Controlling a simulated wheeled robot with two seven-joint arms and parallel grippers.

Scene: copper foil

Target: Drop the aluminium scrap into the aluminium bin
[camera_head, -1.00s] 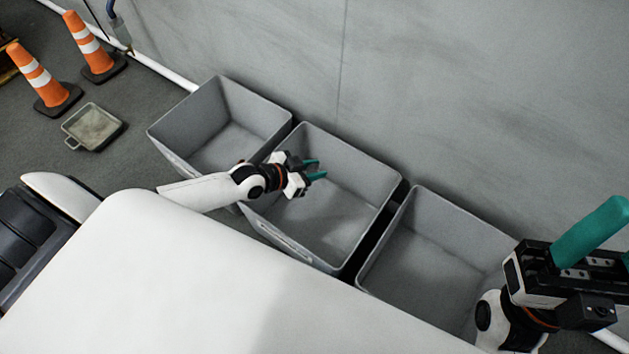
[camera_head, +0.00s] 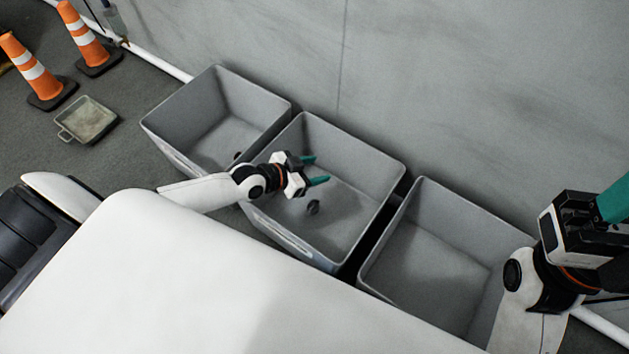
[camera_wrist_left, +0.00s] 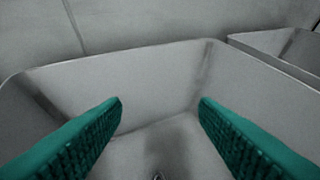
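Three grey open bins stand in a row along the wall: a left bin (camera_head: 250,90), a middle bin (camera_head: 365,160) and a right bin (camera_head: 450,200). I cannot read which is the aluminium bin. My left gripper (camera_head: 321,169) is over the middle bin, open and empty. In the left wrist view its teal fingers (camera_wrist_left: 160,103) are spread wide. A small dark scrap piece (camera_head: 313,207) is inside the middle bin below the gripper, apart from the fingers; whether it rests on the floor is unclear. My right gripper (camera_head: 614,200) is at the right edge, partly cut off.
Two orange and white cones (camera_head: 32,72) and (camera_head: 86,42) stand at the upper left. A shallow grey pan (camera_head: 88,120) lies on the floor near them. The wall (camera_head: 460,90) runs close behind the bins.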

